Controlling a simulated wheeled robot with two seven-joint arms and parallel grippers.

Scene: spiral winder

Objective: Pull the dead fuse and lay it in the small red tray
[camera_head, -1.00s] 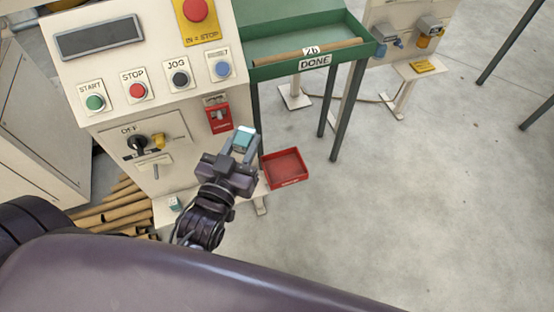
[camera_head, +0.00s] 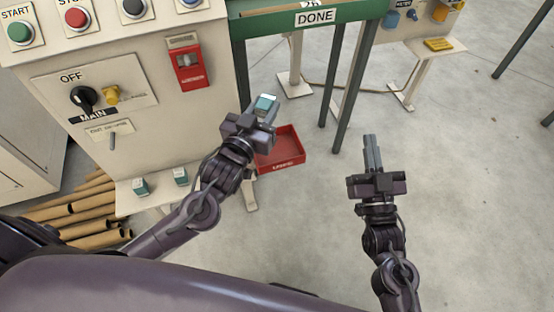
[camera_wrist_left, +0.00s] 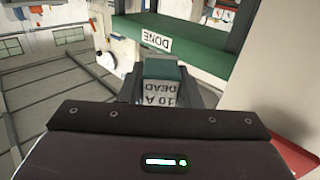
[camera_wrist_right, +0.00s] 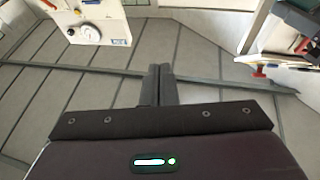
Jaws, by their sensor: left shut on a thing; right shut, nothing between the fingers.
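My left gripper (camera_head: 258,115) is shut on the dead fuse (camera_head: 265,103), a small block with a teal cap. In the left wrist view the fuse (camera_wrist_left: 162,92) reads "10 A DEAD". The small red tray (camera_head: 287,147) is on the low level beside the machine's base, and its bare floor shows. The left gripper overlaps the tray's far left part in the head view; its height above the tray is hard to tell. My right gripper (camera_head: 372,150) is shut and empty, in the air right of the tray. The red fuse holder (camera_head: 188,62) is on the machine's front.
Two teal-capped fuses, one left (camera_head: 140,187) and one right (camera_head: 180,176), stand on a pale ledge at the machine's foot. The green DONE table (camera_head: 280,24) has dark legs behind the tray. Cardboard tubes (camera_head: 85,215) lie at left. Floor at right is clear.

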